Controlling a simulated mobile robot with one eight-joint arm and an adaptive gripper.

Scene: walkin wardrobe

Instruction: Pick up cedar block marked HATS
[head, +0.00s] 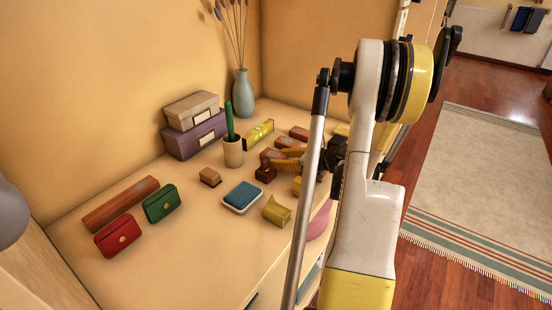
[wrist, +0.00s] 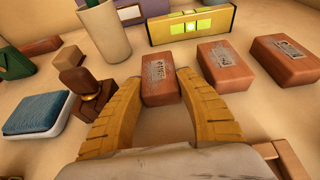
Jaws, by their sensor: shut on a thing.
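Three reddish-brown cedar blocks with printed labels stand in a row in the wrist view. My gripper (wrist: 160,79) has its yellow ribbed fingers on either side of the left one (wrist: 160,92), and is shut on it. Its label is too small and tilted to read for certain. The middle block (wrist: 225,66) and the right block (wrist: 285,62) are free, their labels also unclear. In the head view my gripper (head: 286,160) is low over the counter, partly hidden by my arm. The held block (head: 271,153) shows just beyond its fingers.
A dark brown stamp-like piece (wrist: 88,88) is close beside the left finger. A yellow level (wrist: 190,26) lies behind the blocks, and a beige cup (wrist: 104,32) stands behind left. A blue-topped pad (head: 242,195), a gold object (head: 277,210) and a vase (head: 242,95) share the counter.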

